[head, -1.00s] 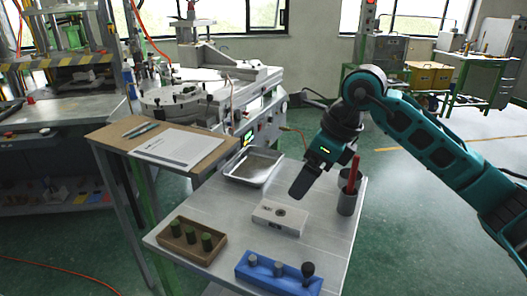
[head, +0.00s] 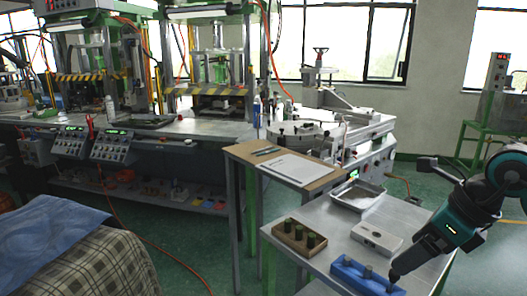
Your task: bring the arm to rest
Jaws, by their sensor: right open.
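My right arm comes in from the right edge, teal and black. Its gripper (head: 407,264) is open and points down and left at the right end of the small metal table (head: 335,221). Nothing shows held between the fingers. My left gripper is not in view.
A brown tray (head: 284,243) with green pieces, a white box (head: 376,238) and a metal pan (head: 357,190) are close by on the table. A higher stand holds a paper sheet (head: 296,167). Presses stand at the back left; a checkered cover (head: 95,266) lies front left.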

